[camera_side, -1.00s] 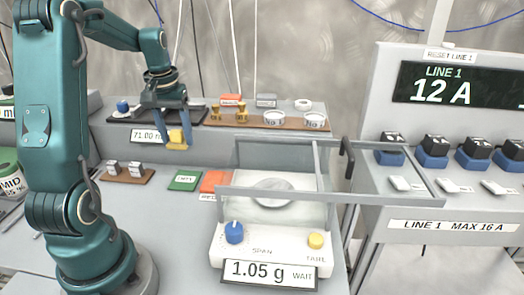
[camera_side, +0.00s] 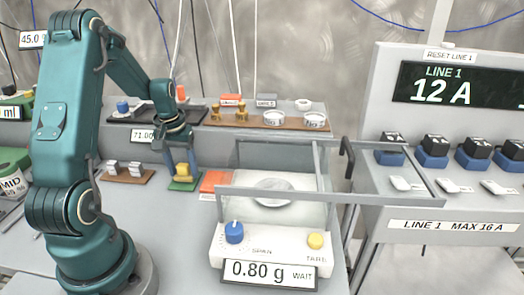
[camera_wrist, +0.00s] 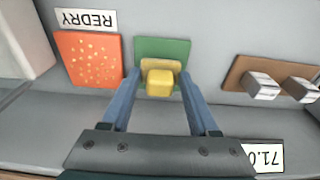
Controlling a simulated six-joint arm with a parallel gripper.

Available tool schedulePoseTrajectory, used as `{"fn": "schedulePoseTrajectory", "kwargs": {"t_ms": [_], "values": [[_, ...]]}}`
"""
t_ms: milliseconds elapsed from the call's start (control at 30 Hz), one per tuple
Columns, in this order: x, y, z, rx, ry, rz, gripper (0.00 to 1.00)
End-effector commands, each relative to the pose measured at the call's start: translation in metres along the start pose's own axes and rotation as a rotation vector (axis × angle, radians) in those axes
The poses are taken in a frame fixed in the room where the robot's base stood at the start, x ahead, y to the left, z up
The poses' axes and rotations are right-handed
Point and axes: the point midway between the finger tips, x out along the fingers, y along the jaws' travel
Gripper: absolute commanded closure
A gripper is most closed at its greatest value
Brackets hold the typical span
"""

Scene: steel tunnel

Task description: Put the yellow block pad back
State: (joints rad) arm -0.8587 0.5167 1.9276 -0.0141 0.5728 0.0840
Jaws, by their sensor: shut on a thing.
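The yellow block (camera_side: 182,171) is between the two blue fingers of my gripper (camera_side: 184,178), which is shut on it. In the wrist view the block (camera_wrist: 159,82) has a wider yellow base and sits between the fingertips (camera_wrist: 159,76). The green pad (camera_side: 187,185) is directly under the block; it also shows in the wrist view (camera_wrist: 176,48), partly hidden by the block. The block is at or just above the pad; I cannot tell whether they touch.
An orange speckled pad (camera_wrist: 88,58) labelled REDRY (camera_wrist: 87,19) lies beside the green pad. A brown tray with grey blocks (camera_side: 126,178) is on the other side. The balance (camera_side: 262,243) with a glass draft shield stands to the right, reading 0.80 g WAIT.

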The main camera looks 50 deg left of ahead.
Motion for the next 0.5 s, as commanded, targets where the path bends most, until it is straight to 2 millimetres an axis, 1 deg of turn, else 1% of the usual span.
{"fn": "schedulePoseTrajectory", "kwargs": {"t_ms": [133,167,200,233,500], "values": [[0.0028,0.0,0.0003,0.0,0.0,0.0,0.99],[0.0032,0.0,0.0003,0.0,0.0,0.0,0.35],[0.0029,0.0,0.0002,0.0,0.0,0.0,0.2],[0.0028,0.0,0.0002,0.0,0.0,0.0,0.09],[0.0025,0.0,0.0001,0.0,0.0,0.0,0.09]]}}
